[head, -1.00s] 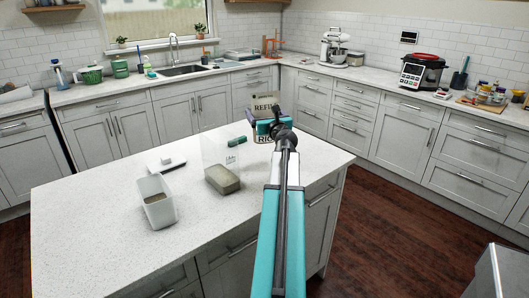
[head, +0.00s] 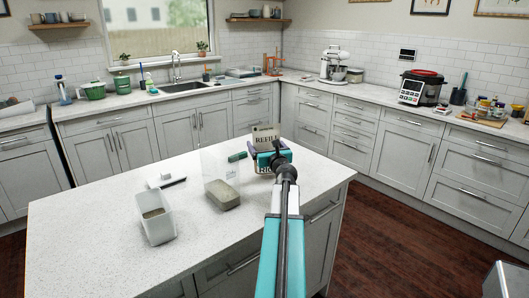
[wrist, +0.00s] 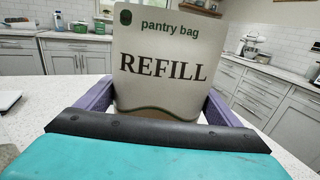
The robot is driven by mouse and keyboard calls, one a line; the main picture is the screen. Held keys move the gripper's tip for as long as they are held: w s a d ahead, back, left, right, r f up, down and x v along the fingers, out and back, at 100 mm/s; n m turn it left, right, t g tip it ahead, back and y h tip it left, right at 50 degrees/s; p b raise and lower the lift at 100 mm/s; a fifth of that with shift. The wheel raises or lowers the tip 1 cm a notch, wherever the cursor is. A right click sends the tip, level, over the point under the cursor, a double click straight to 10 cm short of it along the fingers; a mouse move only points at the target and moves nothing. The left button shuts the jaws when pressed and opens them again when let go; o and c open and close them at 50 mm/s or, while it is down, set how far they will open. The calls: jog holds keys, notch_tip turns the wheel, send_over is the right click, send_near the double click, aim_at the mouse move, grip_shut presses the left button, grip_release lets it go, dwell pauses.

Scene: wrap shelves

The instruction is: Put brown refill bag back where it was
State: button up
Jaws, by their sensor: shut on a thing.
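The refill bag (head: 266,137) is pale with dark "REFILL" lettering. In the wrist view the bag (wrist: 163,62) stands upright, with "pantry bag" in green above and a brown band low down. My gripper (head: 265,155) is shut on the bag, with a purple finger at each side of it in the wrist view. It holds the bag over the far right part of the island counter (head: 80,235).
A clear container with grey-brown contents (head: 223,194) stands left of the gripper. A white open tub (head: 155,228) stands farther left. Much of the island's front left is clear. Wall counters run behind.

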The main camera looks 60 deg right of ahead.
jog(key=shift+f, duration=1.3)
jog(key=shift+f+b, duration=0.15)
jog(key=shift+b, duration=0.2)
jog(key=o, duration=1.2)
jog(key=shift+c, duration=0.2)
jog(key=shift+s+a, duration=0.1)
jog(key=b+v, duration=0.4)
jog(key=v, duration=0.7)
jog(key=shift+s+a+b, duration=0.2)
jog(key=shift+s+b, duration=0.05)
jog(key=shift+b, duration=0.15)
